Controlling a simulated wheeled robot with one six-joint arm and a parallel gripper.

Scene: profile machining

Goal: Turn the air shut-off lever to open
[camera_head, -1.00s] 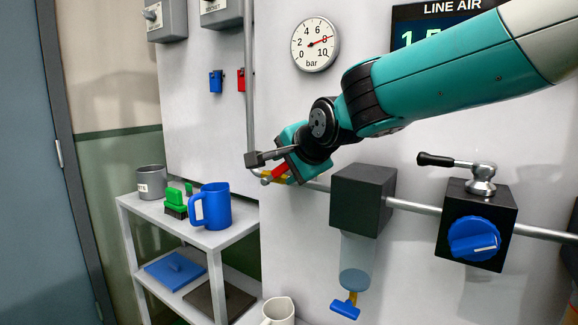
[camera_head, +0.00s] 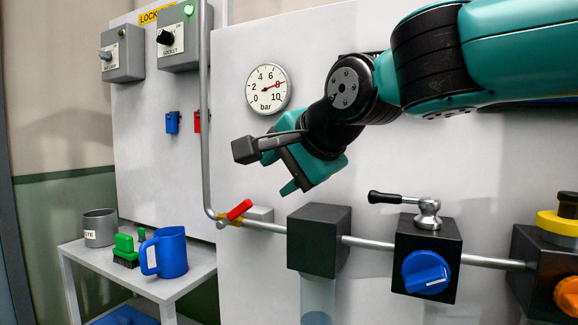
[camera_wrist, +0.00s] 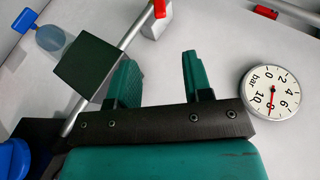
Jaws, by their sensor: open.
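The air shut-off lever (camera_head: 239,209) has a red handle on a yellow valve body in the pipe, below the gauge. The handle slants up to the right, at an angle to the pipe. A red part also shows at the top edge of the wrist view (camera_wrist: 159,9). My gripper (camera_head: 291,187) hangs above and to the right of the lever, apart from it. In the wrist view its two green fingers (camera_wrist: 159,72) stand apart with nothing between them. The round pressure gauge (camera_head: 267,89) has its red needle near 8 bar.
Right of the lever, a dark filter block (camera_head: 319,240) with a clear bowl sits on the pipe. Beyond it is a block with a blue knob (camera_head: 426,272) and a black-handled lever (camera_head: 398,198). A shelf (camera_head: 190,283) with a blue mug (camera_head: 170,252) stands lower left.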

